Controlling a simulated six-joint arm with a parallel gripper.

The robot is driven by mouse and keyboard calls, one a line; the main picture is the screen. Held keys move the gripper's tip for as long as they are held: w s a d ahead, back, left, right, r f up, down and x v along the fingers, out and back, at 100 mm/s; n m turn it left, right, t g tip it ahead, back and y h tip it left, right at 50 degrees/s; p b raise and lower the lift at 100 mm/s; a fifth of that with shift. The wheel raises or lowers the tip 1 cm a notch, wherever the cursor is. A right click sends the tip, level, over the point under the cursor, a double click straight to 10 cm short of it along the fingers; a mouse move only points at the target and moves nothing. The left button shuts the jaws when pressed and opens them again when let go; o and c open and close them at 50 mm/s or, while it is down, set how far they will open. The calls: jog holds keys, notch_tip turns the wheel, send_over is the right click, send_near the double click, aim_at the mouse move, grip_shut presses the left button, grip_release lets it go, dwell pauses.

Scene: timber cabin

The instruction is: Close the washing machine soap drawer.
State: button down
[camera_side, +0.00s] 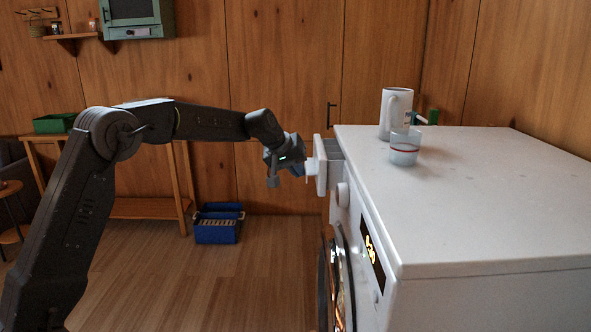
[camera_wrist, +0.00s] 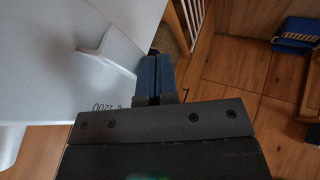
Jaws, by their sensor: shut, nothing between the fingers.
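The soap drawer (camera_side: 321,164) sticks out of the upper front of the white washing machine (camera_side: 480,205), partly open, with its grey inside showing at the top. A white handle juts from its front and also shows in the wrist view (camera_wrist: 113,47). My gripper (camera_side: 304,168) is in front of the drawer, close to the handle. In the wrist view its blue fingers (camera_wrist: 156,72) are together and empty, beside the handle and at the edge of a white surface. I cannot tell whether the fingertips touch the drawer.
A round knob (camera_side: 342,195) and the door (camera_side: 338,285) are below the drawer. A blue crate (camera_side: 217,226) sits on the floor behind; the floor left of the machine is open.

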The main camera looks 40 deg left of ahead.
jog(key=w+d, duration=0.4)
jog(key=shift+w+d, duration=0.1)
jog(key=shift+d, duration=0.2)
